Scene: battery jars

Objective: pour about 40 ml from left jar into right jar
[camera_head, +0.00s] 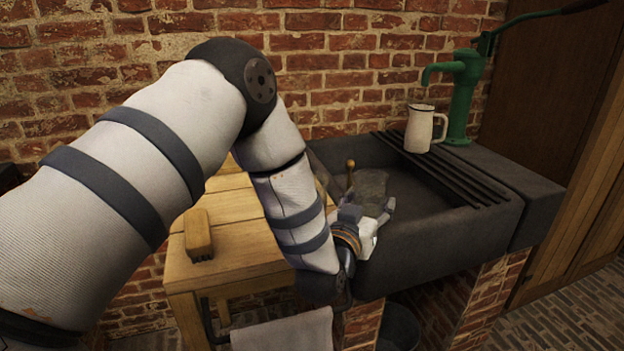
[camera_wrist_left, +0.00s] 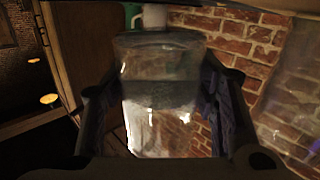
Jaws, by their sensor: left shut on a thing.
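My left gripper (camera_head: 370,209) is shut on a clear glass jar (camera_head: 373,184), above the dark stone sink. In the left wrist view the same jar (camera_wrist_left: 158,75) stands between the two fingers. A level line shows across it, but I cannot tell exactly how much liquid it holds or how far it tilts. Another clear glass shape (camera_wrist_left: 295,105) shows in part at the right of the wrist view. A faint glass edge (camera_head: 321,165) shows left of the held jar in the head view. I cannot tell which jar is the task's left one. My right gripper is not in view.
The dark sink (camera_head: 440,225) has a ribbed drainboard with a white enamel jug (camera_head: 420,130) and a green hand pump (camera_head: 462,95) behind. A brush (camera_head: 198,234) lies on the wooden table (camera_head: 235,250) at left. A towel (camera_head: 285,330) hangs in front.

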